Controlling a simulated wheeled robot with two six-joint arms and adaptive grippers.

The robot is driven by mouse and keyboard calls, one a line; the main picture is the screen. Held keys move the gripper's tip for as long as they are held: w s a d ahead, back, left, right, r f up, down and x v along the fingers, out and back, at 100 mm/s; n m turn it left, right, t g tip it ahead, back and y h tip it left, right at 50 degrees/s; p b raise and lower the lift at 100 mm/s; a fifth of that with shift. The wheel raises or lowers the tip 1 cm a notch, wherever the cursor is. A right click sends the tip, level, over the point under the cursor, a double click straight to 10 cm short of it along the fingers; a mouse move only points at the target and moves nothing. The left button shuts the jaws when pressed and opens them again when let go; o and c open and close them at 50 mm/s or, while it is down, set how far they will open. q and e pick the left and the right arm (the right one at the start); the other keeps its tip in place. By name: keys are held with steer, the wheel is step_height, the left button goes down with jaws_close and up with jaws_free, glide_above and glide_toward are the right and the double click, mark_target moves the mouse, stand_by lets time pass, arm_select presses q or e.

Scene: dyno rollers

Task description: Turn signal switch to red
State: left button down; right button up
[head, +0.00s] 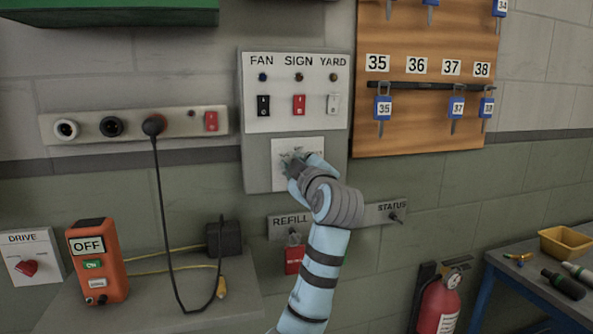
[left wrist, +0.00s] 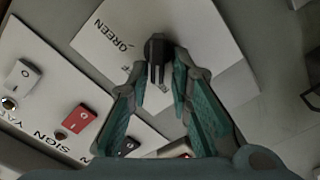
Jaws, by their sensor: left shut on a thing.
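The signal switch has a dark knob (left wrist: 157,50) on a white plate (left wrist: 215,45), with GREEN printed beside it and part of OFF showing. In the head view, the white plate (head: 281,181) is on the lower part of a grey wall panel, partly covered by my left gripper (head: 294,159). My left gripper (left wrist: 159,74) is shut on the knob, with a finger on either side. The knob's tip points toward the top of the wrist view; its exact setting is unclear. No red label shows on the plate. My right gripper is not in view.
Above the plate, a panel (head: 320,112) carries FAN, SIGN and YARD rocker switches. A key board (head: 430,115) hangs at right. The REFILL and STATUS strip (head: 374,214) lies just below. An orange OFF box (head: 98,262) stands at left; a fire extinguisher (head: 438,302) hangs at lower right.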

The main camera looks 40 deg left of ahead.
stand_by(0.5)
arm_select(q)
steer(key=c, duration=1.7)
jaws_free()
steer(key=shift+d, duration=0.15)
steer(key=v, duration=1.2)
steer(key=shift+r, duration=0.1)
